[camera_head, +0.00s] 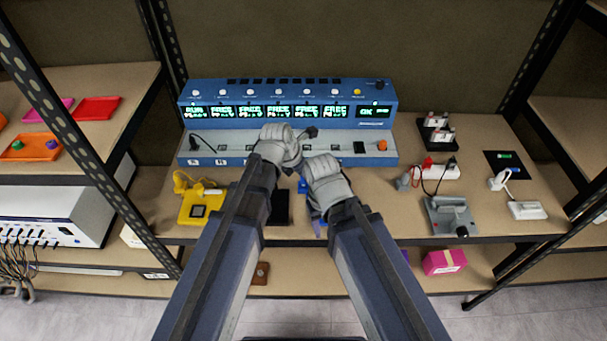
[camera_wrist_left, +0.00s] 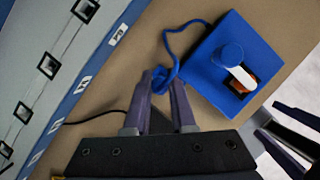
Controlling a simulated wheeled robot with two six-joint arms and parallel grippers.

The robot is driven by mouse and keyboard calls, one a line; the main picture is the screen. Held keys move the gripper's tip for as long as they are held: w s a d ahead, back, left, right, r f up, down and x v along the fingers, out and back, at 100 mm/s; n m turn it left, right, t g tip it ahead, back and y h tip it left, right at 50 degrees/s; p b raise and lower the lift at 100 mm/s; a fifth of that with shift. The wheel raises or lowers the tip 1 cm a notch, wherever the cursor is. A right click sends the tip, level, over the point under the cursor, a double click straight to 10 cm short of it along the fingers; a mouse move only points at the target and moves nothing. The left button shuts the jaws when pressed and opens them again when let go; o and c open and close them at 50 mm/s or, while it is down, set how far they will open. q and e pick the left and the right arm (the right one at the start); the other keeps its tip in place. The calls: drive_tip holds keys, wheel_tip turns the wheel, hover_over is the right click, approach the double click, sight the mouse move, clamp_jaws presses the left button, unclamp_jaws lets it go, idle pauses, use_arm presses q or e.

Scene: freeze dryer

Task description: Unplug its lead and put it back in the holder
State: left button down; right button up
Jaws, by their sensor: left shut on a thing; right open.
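A blue unit (camera_wrist_left: 215,85) with a round blue knob and a white-and-brown part stands on the bench in the left wrist view. A blue lead (camera_wrist_left: 190,27) loops from it to my left gripper (camera_wrist_left: 163,80), whose purple fingers are shut on its blue end. In the head view only a sliver of the blue unit (camera_head: 302,186) shows between my arms.
The blue-grey console (camera_head: 225,158) has a row of sockets, lit displays and an orange button (camera_head: 382,145). A black lead (camera_head: 205,145) lies at its left. A yellow unit (camera_head: 190,212) stands left; a grey unit (camera_head: 435,215) and white power strip (camera_head: 440,172) stand right.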

use_arm(q)
drive_tip(key=shift+f+b, duration=0.8)
drive_tip(key=shift+f, duration=0.05)
drive_tip(key=c, duration=0.7)
unclamp_jaws()
drive_tip(key=shift+r, duration=0.15)
drive_tip(key=p+v, duration=0.7)
drive_tip(key=shift+s+a+r, duration=0.1)
drive_tip(key=shift+r, duration=0.15)
